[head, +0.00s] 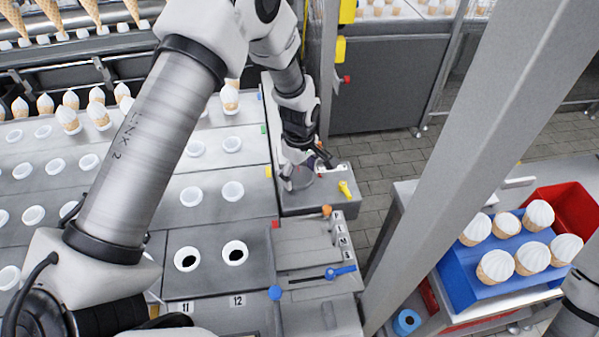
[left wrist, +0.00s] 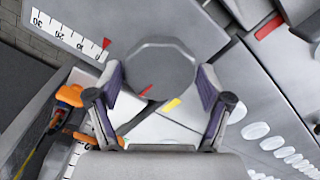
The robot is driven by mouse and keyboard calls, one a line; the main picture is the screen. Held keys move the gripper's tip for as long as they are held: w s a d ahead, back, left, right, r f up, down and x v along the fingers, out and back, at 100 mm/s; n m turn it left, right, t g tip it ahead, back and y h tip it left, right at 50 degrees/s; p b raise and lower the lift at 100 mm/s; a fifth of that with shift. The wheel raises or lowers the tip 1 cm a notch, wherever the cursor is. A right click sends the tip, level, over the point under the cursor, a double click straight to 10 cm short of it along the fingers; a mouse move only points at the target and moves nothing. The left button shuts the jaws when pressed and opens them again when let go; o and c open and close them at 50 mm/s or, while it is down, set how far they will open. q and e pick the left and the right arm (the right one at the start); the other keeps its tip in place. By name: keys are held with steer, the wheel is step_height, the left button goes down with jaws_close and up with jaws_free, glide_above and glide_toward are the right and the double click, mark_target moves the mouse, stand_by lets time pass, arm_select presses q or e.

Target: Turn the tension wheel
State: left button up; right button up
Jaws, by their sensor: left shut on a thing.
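The tension wheel is a grey, many-sided knob (left wrist: 160,65) in the left wrist view, between the two fingers of my left gripper (left wrist: 160,88). The fingers are shut on its sides. A red mark shows at the wheel's near edge, with a yellow mark on the plate just beyond that edge, a little to the right. A ruled scale (left wrist: 65,35) with a red pointer lies at the upper left. In the head view my left gripper (head: 301,166) reaches down onto the wheel, at the far end of the side panel, and partly hides it. My right gripper is not in view.
A yellow handle (head: 345,189) stands beside the wheel. A blue-knobbed lever (head: 340,271) sits nearer on the panel. Cups fill the conveyor (head: 205,222) at left. A grey post (head: 455,140) rises at right, before a blue tray (head: 456,275) of cones and a red bin (head: 565,205).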

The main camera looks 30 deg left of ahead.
mark_target(300, 176)
arm_select(q)
steer(key=o, duration=1.1)
steer(key=shift+s+f, duration=0.1)
steer(key=shift+r, duration=0.2)
steer(key=shift+r, duration=0.35)
step_height(300, 176, up, 11)
